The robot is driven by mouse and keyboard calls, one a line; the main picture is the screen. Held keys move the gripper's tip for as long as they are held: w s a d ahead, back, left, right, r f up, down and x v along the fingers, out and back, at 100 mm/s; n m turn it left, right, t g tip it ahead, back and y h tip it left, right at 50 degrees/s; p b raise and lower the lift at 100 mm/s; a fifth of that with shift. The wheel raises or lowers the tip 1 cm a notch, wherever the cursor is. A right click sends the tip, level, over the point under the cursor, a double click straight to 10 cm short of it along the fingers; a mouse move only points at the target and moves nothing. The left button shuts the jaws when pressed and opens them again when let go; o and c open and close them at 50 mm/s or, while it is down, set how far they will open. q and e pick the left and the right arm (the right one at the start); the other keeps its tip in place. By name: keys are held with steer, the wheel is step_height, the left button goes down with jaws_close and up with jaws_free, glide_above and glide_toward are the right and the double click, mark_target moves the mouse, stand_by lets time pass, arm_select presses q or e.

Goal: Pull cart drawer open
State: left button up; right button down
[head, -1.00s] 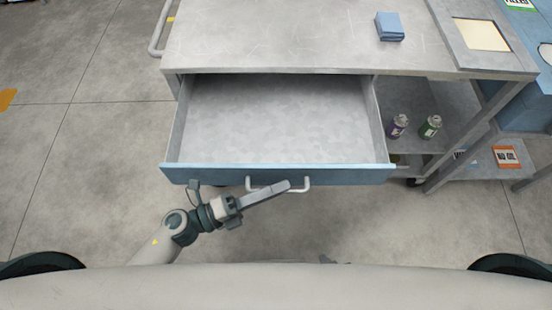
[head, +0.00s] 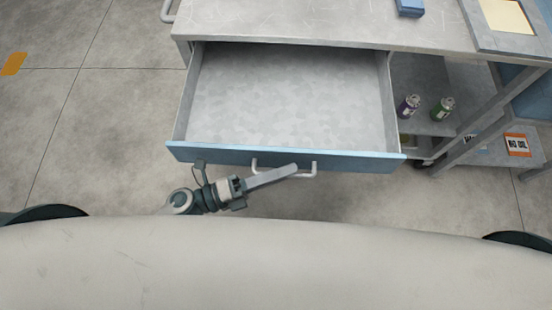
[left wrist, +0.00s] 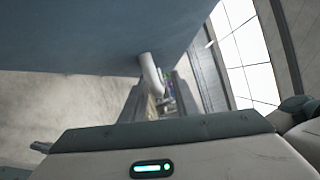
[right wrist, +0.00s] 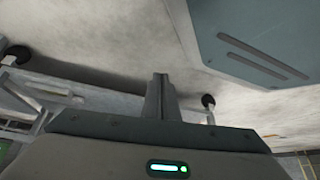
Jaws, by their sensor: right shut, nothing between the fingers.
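The cart drawer (head: 290,95) is pulled well out of the grey cart, empty, with a blue front panel (head: 220,153). Its pale U-shaped handle (head: 314,168) is on that front. My left gripper (head: 292,170) lies along the handle, pointing right. In the left wrist view its fingers (left wrist: 162,95) stand apart, with the handle (left wrist: 149,70) between them and nearer the left finger; a gap shows beside it. Whether they touch is unclear. My right gripper (right wrist: 160,85) is shut and empty, under a pale surface in its wrist view, out of the head view.
The cart top (head: 300,22) holds a blue block (head: 410,8). Two cans, purple (head: 409,106) and green (head: 442,109), stand on the lower shelf right of the drawer. Bare floor (head: 90,130) lies to the left.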

arm_select(q)
steer(key=shift+a, duration=0.1)
